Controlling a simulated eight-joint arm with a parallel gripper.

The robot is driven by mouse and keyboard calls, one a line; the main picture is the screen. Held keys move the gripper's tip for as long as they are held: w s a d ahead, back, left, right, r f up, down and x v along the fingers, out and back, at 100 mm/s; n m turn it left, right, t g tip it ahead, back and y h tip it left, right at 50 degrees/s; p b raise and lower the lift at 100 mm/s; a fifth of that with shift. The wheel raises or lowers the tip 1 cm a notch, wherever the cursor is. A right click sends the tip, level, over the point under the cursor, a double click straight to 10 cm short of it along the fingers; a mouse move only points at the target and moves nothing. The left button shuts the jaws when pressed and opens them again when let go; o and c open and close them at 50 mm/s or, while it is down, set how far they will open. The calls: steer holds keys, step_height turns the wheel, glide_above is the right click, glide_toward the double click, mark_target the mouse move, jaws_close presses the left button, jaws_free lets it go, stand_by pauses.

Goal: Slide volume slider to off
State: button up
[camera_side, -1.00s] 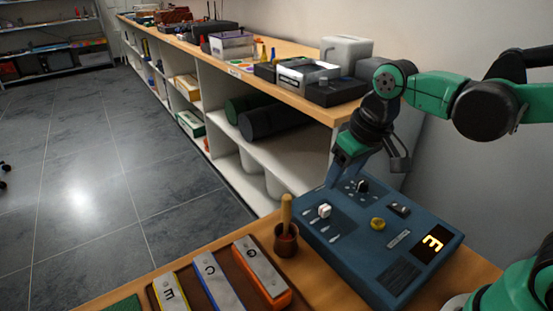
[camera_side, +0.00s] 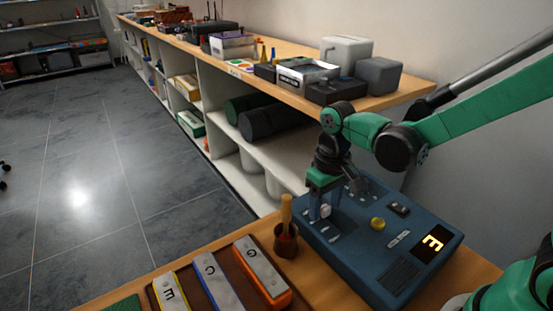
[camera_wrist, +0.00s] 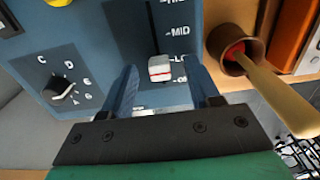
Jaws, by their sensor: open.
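The volume slider's white knob (camera_wrist: 161,70) has a red line and stands in a dark track on the blue panel (camera_wrist: 105,25). In the wrist view it is beside a partly hidden label that appears to read LO, below MID. My gripper (camera_wrist: 161,66) is open, with one blue finger on each side of the knob and a gap on both sides. In the side view my gripper (camera_side: 320,208) is down at the knob (camera_side: 326,211), partly covering the slider area.
A brown cup (camera_side: 286,243) with a wooden-handled mallet stands close beside the panel. Coloured chime bars (camera_side: 262,272) lie further left.

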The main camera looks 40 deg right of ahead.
jaws_close()
stand_by(1.5)
